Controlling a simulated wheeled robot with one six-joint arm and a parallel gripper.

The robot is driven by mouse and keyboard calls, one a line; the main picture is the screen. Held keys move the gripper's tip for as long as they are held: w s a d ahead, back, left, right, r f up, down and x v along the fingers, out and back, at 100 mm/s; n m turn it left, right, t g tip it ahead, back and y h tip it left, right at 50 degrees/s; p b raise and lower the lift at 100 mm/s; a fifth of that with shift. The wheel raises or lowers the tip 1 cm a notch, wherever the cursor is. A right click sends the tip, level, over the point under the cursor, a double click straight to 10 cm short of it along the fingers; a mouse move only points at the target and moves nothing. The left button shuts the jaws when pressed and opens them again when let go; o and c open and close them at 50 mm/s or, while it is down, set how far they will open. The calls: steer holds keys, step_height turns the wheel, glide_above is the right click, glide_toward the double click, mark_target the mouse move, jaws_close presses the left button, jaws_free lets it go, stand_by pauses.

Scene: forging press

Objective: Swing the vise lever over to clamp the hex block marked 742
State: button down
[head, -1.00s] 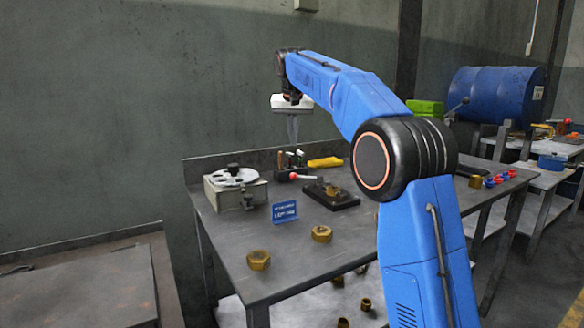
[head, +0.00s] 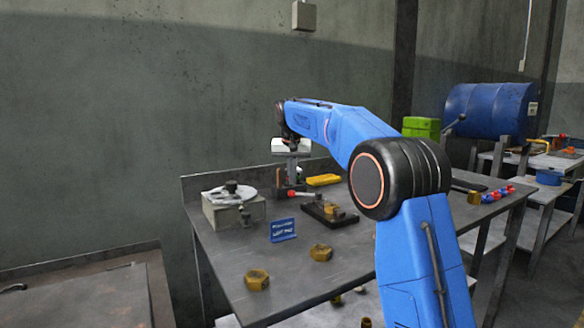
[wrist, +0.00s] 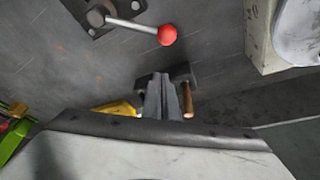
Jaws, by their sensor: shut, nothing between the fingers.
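The vise (head: 329,214) is a dark block on the table with a brass hex block (head: 334,208) on it. Its number is too small to read. The vise lever is a light bar with a red ball (head: 291,194), which points left from the vise. In the wrist view the lever (wrist: 132,24) runs from a dark plate to the red ball (wrist: 166,35). My gripper (head: 292,181) is shut and empty, pointing down close to the red ball in the head view. In the wrist view its fingers (wrist: 162,82) are apart from the ball.
A grey box with a round plate (head: 233,208) stands left of the vise. A blue sign (head: 283,229) and two brass hex nuts (head: 257,279) (head: 320,252) are in front. A yellow object (head: 323,180) lies behind. A wooden-handled tool (wrist: 187,100) is beside my fingers in the wrist view.

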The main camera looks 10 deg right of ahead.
steer(key=shift+s+a+f, duration=0.1)
steer(key=shift+s+f, duration=0.1)
steer(key=shift+f, duration=0.25)
steer(key=shift+s+a+f, duration=0.15)
steer(key=shift+s+a, duration=0.05)
steer(key=shift+s, duration=0.6)
steer(key=shift+s+a+f, duration=0.1)
steer(key=shift+s+a, duration=0.1)
steer(key=shift+s, duration=0.6)
